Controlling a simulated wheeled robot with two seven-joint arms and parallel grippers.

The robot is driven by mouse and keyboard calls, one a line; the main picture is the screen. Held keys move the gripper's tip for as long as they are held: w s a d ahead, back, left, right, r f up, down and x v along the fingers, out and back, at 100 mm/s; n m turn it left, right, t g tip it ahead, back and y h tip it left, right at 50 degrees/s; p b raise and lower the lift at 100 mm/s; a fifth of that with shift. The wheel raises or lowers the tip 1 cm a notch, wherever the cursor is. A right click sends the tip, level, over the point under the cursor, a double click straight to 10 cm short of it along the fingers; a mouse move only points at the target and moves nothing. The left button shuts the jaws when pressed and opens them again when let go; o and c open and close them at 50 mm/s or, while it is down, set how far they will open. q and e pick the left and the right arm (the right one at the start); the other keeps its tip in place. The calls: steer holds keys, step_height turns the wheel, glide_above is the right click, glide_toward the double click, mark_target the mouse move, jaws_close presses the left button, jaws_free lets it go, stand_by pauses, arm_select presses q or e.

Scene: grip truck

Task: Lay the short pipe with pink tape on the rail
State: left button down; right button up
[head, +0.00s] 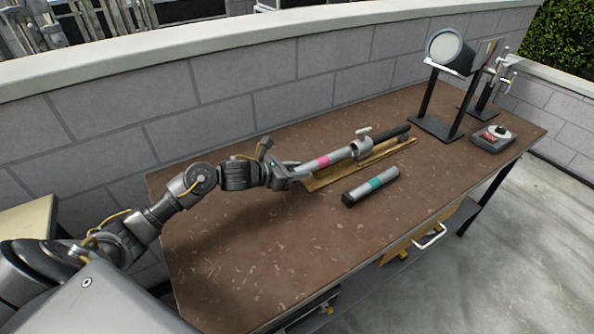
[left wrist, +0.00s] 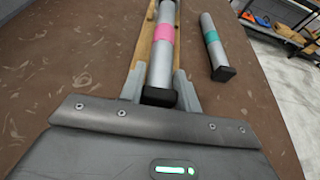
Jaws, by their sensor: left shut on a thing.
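The short grey pipe with pink tape (head: 322,161) is held by my left gripper (head: 296,175) near its black end. In the left wrist view the pink-taped pipe (left wrist: 163,60) lies between the two fingers of the left gripper (left wrist: 159,90). The wooden rail (head: 345,171) lies along the table beneath and beside the pipe; its edge also shows in the left wrist view (left wrist: 144,45). I cannot tell whether the pipe touches it. The pipe's far end points at a metal clamp (head: 361,148) with a dark rod beyond. My right gripper is out of view.
A grey pipe with teal tape (head: 371,187) lies on the brown table (head: 250,240) to the right of the rail. A lamp-like cylinder on a black stand (head: 450,50) and a small dark tray (head: 492,138) are farther back. The near table is clear. A block wall runs behind.

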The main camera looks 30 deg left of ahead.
arm_select(q)
steer(key=shift+f+b, duration=0.45)
steer(key=shift+b, duration=0.3)
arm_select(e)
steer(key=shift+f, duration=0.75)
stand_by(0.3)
arm_select(q)
steer(key=c, duration=0.9)
jaws_free()
steer(key=shift+f, duration=0.1)
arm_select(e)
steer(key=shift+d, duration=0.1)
